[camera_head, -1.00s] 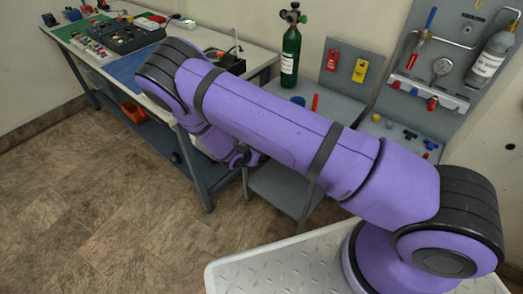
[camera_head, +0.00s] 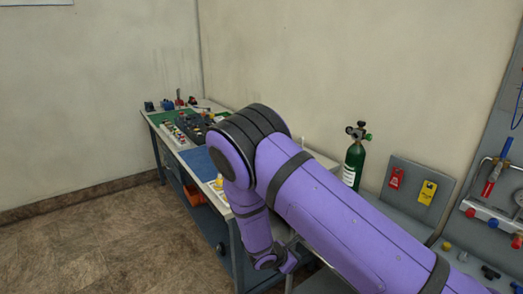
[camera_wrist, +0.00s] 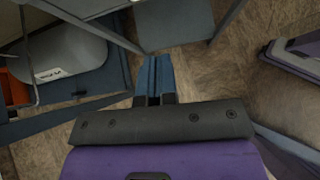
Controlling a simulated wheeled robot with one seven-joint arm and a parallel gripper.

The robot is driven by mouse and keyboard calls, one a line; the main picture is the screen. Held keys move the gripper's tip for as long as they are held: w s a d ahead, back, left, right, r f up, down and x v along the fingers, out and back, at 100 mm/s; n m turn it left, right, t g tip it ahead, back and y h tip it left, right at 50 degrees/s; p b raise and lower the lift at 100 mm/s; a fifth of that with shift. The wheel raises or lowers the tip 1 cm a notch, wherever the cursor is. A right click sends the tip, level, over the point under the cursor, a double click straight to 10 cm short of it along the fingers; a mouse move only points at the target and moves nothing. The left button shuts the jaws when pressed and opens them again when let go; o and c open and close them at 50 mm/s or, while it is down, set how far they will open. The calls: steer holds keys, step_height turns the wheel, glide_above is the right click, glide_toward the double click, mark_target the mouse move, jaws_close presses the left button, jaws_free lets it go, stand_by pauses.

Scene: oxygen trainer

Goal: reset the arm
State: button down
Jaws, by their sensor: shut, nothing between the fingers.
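My purple arm reaches from the lower right of the head view to a raised elbow, and its lower part hangs down in front of the bench. My gripper shows in the wrist view (camera_wrist: 153,80), with its two bluish fingers side by side, shut and empty. It points down past the furniture, with brown floor visible beyond the fingertips. The fingers cannot be made out in the head view.
The workbench (camera_head: 160,134) stands along the wall beside my arm, with a blue mat (camera_head: 199,161) on it. A green oxygen cylinder (camera_head: 354,163) stands to the right, near red and yellow tags. Open floor (camera_head: 110,245) lies at left. A light grey labelled case (camera_wrist: 66,60) is close left in the wrist view.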

steer(key=s+d+r+m+g+y, duration=0.15)
steer(key=d+r+m, duration=0.3)
steer(key=r, duration=0.75)
steer(key=s+d+r+m+g+y, duration=0.1)
steer(key=s+d+r+m, duration=0.3)
steer(key=r, duration=0.7)
steer(key=s+d+r+m+g+y, duration=0.1)
steer(key=d+r+m, duration=0.45)
steer(key=r, duration=0.65)
steer(key=s+d+r+m+t+y, duration=0.1)
steer(key=s+d+r+m+y, duration=0.1)
steer(key=s+r+m, duration=0.2)
steer(key=s+d+r+m+t+y, duration=0.2)
steer(key=s+r+m, duration=0.3)
steer(key=s, duration=1.5)
step_height(320, 180, up, 6)
steer(key=shift+f+m+y, duration=0.2)
steer(key=shift+m+y, duration=0.1)
steer(key=shift+y, duration=0.05)
